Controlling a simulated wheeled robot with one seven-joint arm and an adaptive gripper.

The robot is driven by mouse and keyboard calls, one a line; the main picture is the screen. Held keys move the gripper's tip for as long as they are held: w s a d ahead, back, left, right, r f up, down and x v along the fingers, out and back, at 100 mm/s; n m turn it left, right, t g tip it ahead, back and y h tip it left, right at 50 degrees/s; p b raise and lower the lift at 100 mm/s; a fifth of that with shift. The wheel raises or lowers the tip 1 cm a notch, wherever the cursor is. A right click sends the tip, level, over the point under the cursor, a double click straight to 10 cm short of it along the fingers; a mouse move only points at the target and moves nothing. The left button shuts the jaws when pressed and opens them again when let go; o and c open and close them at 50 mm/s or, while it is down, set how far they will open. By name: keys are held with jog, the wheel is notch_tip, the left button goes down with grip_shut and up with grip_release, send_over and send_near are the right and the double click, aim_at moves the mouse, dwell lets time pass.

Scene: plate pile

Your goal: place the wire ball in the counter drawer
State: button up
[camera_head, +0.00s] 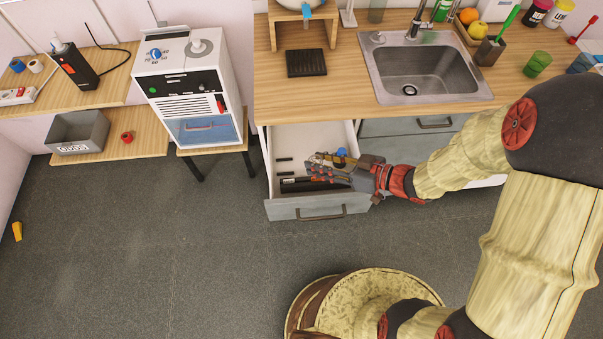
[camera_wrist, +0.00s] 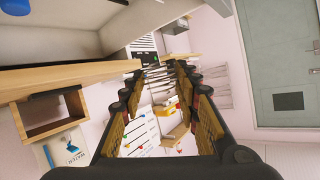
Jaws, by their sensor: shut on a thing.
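The counter drawer (camera_head: 318,208) stands pulled open below the wooden counter, left of the sink. My gripper (camera_head: 316,166) is over the drawer's interior, reaching in from the right. In the wrist view, my gripper (camera_wrist: 160,72) shows its two fingers converging, with thin pale wire-like loops of the wire ball (camera_wrist: 156,76) between the tips. In the head view the ball cannot be clearly told apart from the fingers. How far the gripper is above the drawer floor is hard to tell.
Dark items (camera_head: 290,181) lie in the drawer near and partly beneath my gripper. The counter (camera_head: 340,92) edge runs just behind the opening, with a sink (camera_head: 428,70) at right. A white machine (camera_head: 188,82) stands to the left. The floor (camera_head: 170,240) in front is mostly clear.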

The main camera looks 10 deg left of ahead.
jog(key=shift+s+a+r+g, duration=0.2)
jog(key=shift+s+a+g, duration=0.1)
jog(key=shift+s+a, duration=0.15)
jog(key=shift+a+n, duration=0.2)
jog(key=shift+n, duration=0.1)
jog(key=w+a+f+b, duration=0.3)
jog(key=f, duration=0.1)
jog(key=w+a+f+b, duration=0.3)
jog(key=f, duration=0.1)
jog(key=w+a+f+b, duration=0.2)
jog(key=w+a+f, duration=0.1)
jog(key=f, duration=0.1)
jog(key=shift+w+a+f+b, duration=0.25)
jog(key=shift+a+b, duration=0.1)
jog(key=shift+b, duration=0.05)
jog(key=shift+f, duration=0.1)
jog(key=shift+f, duration=0.35)
jog(key=shift+f, duration=0.25)
